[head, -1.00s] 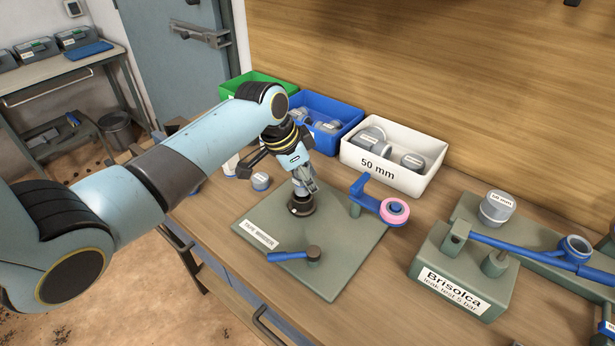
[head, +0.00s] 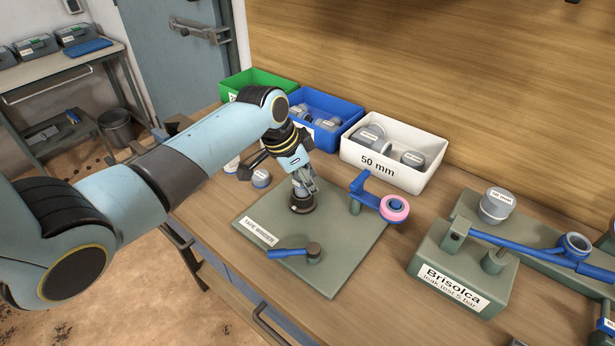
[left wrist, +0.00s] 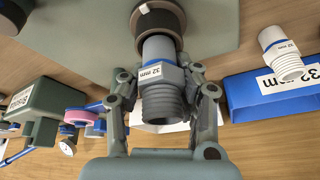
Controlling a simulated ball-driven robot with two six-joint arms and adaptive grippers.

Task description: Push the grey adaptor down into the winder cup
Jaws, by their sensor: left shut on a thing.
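The grey adaptor (left wrist: 162,92), marked 32 mm, has a hexagonal collar and a threaded end toward my left wrist camera. My left gripper (left wrist: 163,95) is shut on it, with a finger on each side of the collar. The adaptor's far end meets the dark winder cup (left wrist: 158,20) and appears to sit in its mouth; the exact depth is hidden. In the head view my left gripper (head: 303,184) is above the cup (head: 301,204) on the green tape winder plate (head: 345,250). My right gripper is in neither view.
A blue crank handle (head: 288,254) lies in front of the cup. A blue arm with a pink tape roll (head: 394,208) stands to its right. Blue (head: 345,112) and white (head: 425,180) bins stand behind. A loose grey fitting (head: 261,178) is left of the gripper.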

